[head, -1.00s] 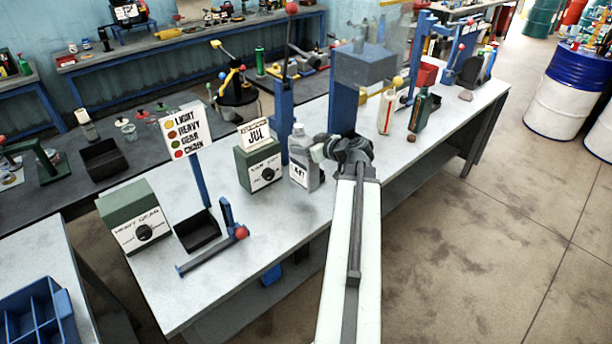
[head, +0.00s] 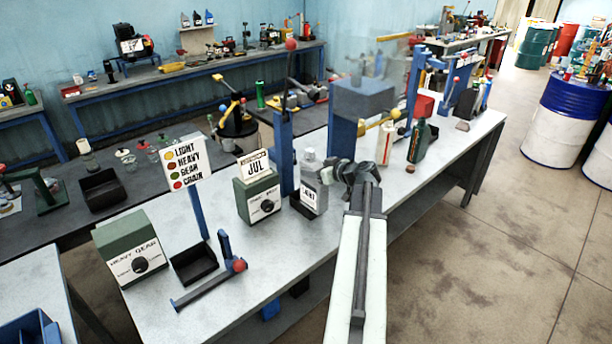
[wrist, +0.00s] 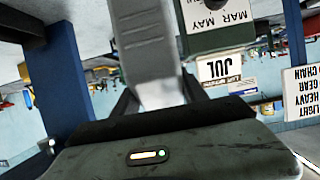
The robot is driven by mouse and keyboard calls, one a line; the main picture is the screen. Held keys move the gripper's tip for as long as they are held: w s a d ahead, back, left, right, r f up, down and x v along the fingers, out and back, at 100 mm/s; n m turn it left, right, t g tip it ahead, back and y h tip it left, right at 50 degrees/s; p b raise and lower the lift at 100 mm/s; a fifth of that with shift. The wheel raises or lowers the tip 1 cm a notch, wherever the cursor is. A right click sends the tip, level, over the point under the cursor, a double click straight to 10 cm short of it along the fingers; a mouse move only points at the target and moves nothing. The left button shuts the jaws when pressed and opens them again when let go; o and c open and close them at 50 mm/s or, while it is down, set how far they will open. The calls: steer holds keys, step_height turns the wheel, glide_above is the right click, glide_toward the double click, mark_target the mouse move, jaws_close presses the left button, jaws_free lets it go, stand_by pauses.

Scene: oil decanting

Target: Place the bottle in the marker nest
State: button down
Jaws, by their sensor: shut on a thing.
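In the wrist view the bottle (wrist: 148,45) lies between the fingers (wrist: 160,98), and that picture is upside down. A low black holder (head: 299,207) shows at the bottle's lower left, at the foot of a blue post. It may be the marker nest. Whether the bottle's base touches it or hangs above it cannot be told.
The JUL box (head: 258,198) stands close left of the bottle. A blue post (head: 284,150) and a blue-grey stand (head: 362,97) rise behind it. A black tray (head: 194,265) sits under the colour sign (head: 186,165). The bench front (head: 290,245) is clear.

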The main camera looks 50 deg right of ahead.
steer(key=w+d+f+b, duration=0.1)
steer(key=w+f+b, duration=0.3)
steer(key=w, duration=0.1)
steer(key=shift+w+d+f, duration=0.15)
steer(key=shift+w+d, duration=0.1)
steer(key=shift+d, duration=0.15)
steer(key=c, duration=0.6)
jaws_free()
steer(key=p+v, duration=0.2)
steer(key=v, duration=0.3)
steer(key=p+v, duration=0.2)
steer(key=v, duration=0.4)
steer(key=shift+s+r+p, duration=0.15)
steer(key=shift+r+p, duration=0.15)
steer(key=shift+s, duration=0.4)
